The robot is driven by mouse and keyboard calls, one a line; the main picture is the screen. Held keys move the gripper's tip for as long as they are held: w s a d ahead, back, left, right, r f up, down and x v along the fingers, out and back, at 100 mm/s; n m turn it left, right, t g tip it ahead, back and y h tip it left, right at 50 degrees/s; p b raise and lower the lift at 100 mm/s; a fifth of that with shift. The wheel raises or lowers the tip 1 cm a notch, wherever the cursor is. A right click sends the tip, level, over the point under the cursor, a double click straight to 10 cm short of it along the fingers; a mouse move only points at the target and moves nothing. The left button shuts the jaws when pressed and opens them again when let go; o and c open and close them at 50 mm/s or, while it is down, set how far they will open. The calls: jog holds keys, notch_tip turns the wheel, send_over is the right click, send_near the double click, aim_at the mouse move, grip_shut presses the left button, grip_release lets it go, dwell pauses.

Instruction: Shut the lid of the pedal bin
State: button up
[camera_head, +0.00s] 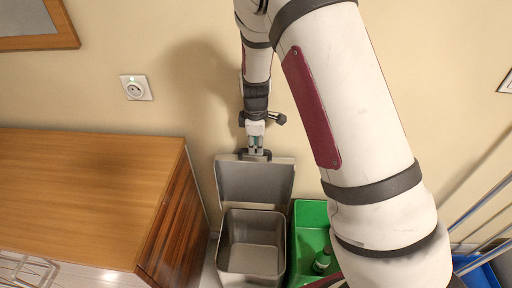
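The grey pedal bin (251,262) stands on the floor against the wall, open, with an empty-looking inside. Its lid (254,184) is raised upright at the back, leaning toward the wall. My gripper (256,154) points down at the top edge of the lid, near its middle. Dark finger parts show at both sides of that edge. I cannot tell whether the fingers touch the lid or how far apart they are. The foot of the bin is out of view.
A wooden cabinet (80,185) stands close on the bin's left. A blue container (482,272) and metal rails are at the far right. A wall socket (136,88) is above the cabinet.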

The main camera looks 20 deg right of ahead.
jog(key=shift+f, duration=0.8)
jog(key=shift+c, duration=0.5)
grip_shut()
